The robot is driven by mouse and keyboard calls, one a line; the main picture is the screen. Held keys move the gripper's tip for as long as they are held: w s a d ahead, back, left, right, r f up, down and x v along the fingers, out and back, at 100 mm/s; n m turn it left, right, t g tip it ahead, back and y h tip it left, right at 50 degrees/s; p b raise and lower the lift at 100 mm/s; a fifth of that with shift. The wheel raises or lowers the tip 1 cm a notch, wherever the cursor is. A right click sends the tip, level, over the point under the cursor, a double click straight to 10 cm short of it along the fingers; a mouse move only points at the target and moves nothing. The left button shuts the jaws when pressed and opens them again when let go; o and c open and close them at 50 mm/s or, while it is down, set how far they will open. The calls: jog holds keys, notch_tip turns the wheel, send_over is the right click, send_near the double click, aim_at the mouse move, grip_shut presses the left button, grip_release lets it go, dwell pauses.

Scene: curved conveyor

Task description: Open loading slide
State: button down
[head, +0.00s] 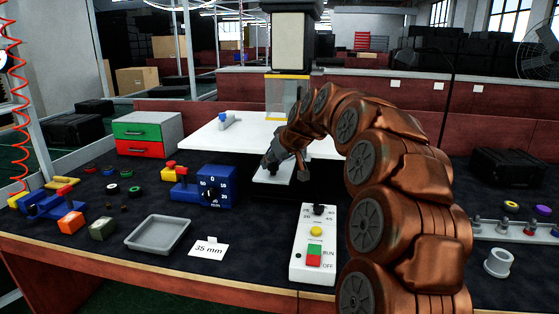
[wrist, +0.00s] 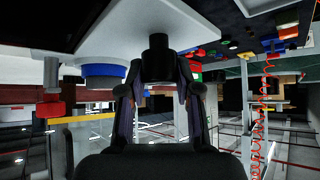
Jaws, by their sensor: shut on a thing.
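The loading slide appears to be the small white plate (head: 267,179) at the front of the white machine table (head: 205,140), in the middle of the head view. A black cylindrical knob (wrist: 157,48) stands on a white surface in the wrist view, whose picture is upside down. My gripper (head: 271,164) is low over the white plate. In the wrist view my gripper (wrist: 160,68) has its two fingers closed around the knob, one on each side. In the head view my gripper largely hides the knob.
A white control box (head: 314,245) with RUN and OFF stands in front. A blue dial block (head: 217,187), a grey tray (head: 157,235) and a 35 mm card (head: 208,248) lie to the left. A white press column (head: 289,50) rises behind my gripper.

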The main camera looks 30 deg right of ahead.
jog(key=shift+s+a+b, duration=0.3)
jog(key=shift+s+a, duration=0.6)
jog(key=shift+s, duration=0.2)
jog(key=c, duration=0.8)
grip_release()
jog(key=v, duration=1.2)
